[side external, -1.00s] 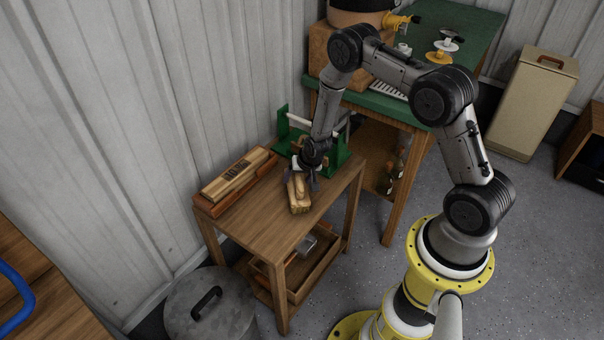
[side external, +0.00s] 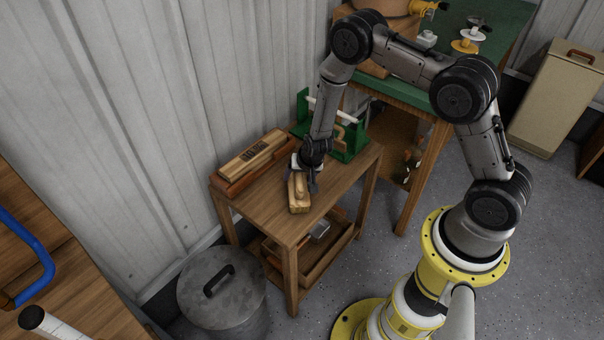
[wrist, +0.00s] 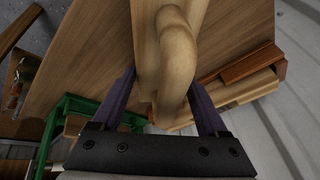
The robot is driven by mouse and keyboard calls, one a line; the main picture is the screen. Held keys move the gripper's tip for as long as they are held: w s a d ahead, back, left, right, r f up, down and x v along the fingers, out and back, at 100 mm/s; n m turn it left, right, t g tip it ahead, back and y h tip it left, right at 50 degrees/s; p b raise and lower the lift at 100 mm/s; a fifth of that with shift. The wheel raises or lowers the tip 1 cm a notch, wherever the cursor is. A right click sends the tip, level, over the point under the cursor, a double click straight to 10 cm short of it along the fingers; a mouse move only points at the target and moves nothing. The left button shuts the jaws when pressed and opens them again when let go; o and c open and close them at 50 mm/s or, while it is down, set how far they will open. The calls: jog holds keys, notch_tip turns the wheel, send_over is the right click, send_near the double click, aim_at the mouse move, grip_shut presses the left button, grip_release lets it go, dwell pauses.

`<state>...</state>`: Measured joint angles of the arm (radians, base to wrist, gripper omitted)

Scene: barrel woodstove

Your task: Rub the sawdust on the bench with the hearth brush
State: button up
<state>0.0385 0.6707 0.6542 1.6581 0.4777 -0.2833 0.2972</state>
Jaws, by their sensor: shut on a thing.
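The hearth brush (side external: 299,194) is a pale wooden block with a raised, rounded handle. It is on or just above the top of a small wooden bench (side external: 270,215); I cannot tell if it touches. My gripper (side external: 304,172) points down and is shut on the brush. In the wrist view, the brush's curved handle (wrist: 178,55) lies between the two purple-grey fingers of my gripper (wrist: 165,92). The bristles are hidden. I cannot make out any sawdust on the bench top.
A wooden block in a reddish tray (side external: 250,158) lies along the wall side of the bench. A green frame (side external: 345,140) stands at its far end. A taller green-topped table (side external: 400,112) is behind. A lidded metal bin (side external: 222,290) stands at front left. The near bench top is clear.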

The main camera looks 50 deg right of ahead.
jog(key=shift+w+r, duration=0.1)
jog(key=shift+r, duration=3.65)
